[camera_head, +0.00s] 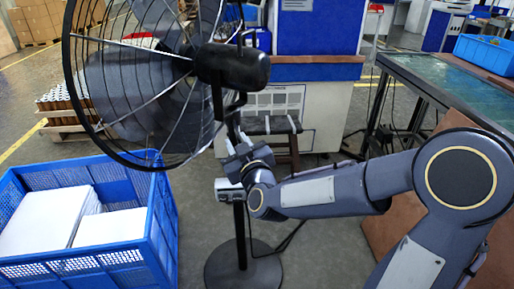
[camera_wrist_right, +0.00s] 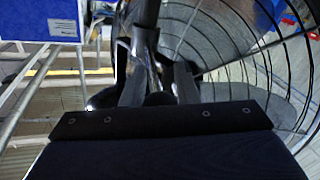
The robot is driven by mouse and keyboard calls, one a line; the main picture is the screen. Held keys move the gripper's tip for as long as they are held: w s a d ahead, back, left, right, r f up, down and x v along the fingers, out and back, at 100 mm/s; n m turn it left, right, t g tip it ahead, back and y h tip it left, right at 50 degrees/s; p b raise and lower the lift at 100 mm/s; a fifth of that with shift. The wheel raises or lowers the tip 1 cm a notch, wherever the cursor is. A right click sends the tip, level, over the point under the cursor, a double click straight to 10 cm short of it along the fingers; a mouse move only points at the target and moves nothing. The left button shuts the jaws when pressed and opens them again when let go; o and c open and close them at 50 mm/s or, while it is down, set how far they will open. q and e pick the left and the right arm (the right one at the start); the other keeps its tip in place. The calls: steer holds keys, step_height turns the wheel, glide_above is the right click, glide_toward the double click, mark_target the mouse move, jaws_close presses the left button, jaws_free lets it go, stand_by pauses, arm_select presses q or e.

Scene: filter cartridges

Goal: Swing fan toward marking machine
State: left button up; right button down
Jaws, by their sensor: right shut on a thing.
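The fan (camera_head: 232,66) is a black pedestal fan with a wire cage and a dark motor housing. It stands upright on a round base (camera_head: 228,270) on the floor, with its cage toward the left of the head view. My right gripper (camera_head: 237,138) is shut on the fan's neck, just below the motor housing. In the right wrist view the fingers (camera_wrist_right: 148,75) close around a dark post, with the cage (camera_wrist_right: 250,50) on the right. A white and blue machine (camera_head: 318,35) stands behind the fan; I cannot tell whether it is the marking machine. My left gripper is not in view.
A blue crate (camera_head: 162,225) with white blocks stands at the lower left, close under the fan's cage. A pallet of cartridges (camera_head: 58,98) lies behind it. A green-topped table (camera_head: 440,80) stands at the right. A stool (camera_head: 270,126) is behind the fan.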

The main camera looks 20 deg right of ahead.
steer(key=shift+n+y, duration=0.3)
steer(key=shift+y, duration=0.1)
steer(key=a, duration=0.2)
steer(key=w+a, duration=0.1)
steer(key=a, duration=0.1)
steer(key=shift+w+r, duration=0.1)
steer(key=c, duration=1.8)
jaws_free()
steer(key=shift+w+a+r+p, duration=0.1)
steer(key=shift+w+a+p, duration=0.05)
steer(key=shift+w+a, duration=0.4)
steer(key=shift+w+a+r+p, duration=0.15)
steer(key=shift+w+a, duration=0.15)
steer(key=shift+a, duration=0.45)
steer(key=shift+c, duration=0.2)
steer(key=shift+o, duration=1.1)
steer(key=w+a+h+p, duration=0.1)
steer(key=w+a+m+h+p, duration=0.1)
steer(key=shift+w+a, duration=0.2)
steer(key=shift+w, duration=0.15)
steer(key=shift+w+a+f+m+g+h+p, duration=0.15)
steer(key=shift+w+m+h+p, duration=0.15)
steer(key=shift+w+m+h, duration=0.35)
steer(key=shift+w+d+r+m+g+h+p, duration=0.2)
steer(key=shift+m+h, duration=0.25)
steer(key=shift+h, duration=0.4)
steer(key=shift+w, duration=0.1)
